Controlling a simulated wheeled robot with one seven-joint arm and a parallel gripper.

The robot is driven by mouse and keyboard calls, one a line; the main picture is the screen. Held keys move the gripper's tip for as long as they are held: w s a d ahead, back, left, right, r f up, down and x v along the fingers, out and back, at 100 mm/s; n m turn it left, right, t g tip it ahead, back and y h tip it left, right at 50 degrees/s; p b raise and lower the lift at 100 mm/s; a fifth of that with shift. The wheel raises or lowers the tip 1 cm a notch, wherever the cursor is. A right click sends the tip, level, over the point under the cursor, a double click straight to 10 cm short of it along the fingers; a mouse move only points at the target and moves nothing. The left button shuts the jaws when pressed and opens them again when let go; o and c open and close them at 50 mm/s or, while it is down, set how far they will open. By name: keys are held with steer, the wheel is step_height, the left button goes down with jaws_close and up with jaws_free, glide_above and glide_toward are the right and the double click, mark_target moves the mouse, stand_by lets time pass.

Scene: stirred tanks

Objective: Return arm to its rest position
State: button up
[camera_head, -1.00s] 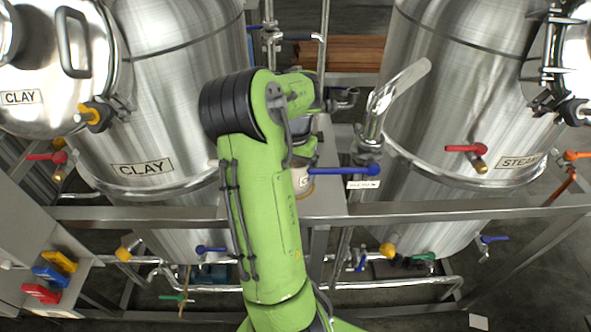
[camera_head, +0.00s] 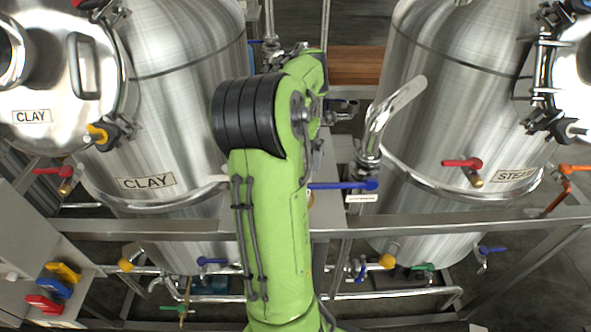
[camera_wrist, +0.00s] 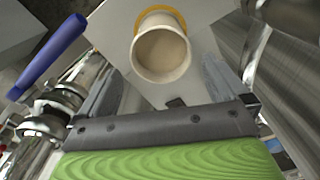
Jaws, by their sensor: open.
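My green arm stands in the middle of the head view, bent at its black-ringed joint; my gripper is hidden behind it there. In the wrist view my gripper (camera_wrist: 170,100) shows with its two grey fingers spread apart and nothing between them. A white cup (camera_wrist: 160,52) with beige contents and a yellow-orange band stands on a pale grey surface (camera_wrist: 118,30) beyond the fingertips, apart from them. In the head view the cup is almost wholly covered by my arm.
Steel tanks labelled CLAY (camera_head: 190,100) and STEAM (camera_head: 440,100) flank my arm. A blue-handled valve (camera_head: 345,186) and a curved spout (camera_head: 385,120) are close on its right; the blue handle (camera_wrist: 48,55) also shows in the wrist view. A steel rail (camera_head: 430,222) crosses in front.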

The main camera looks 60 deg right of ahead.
steer(key=shift+r, duration=1.1)
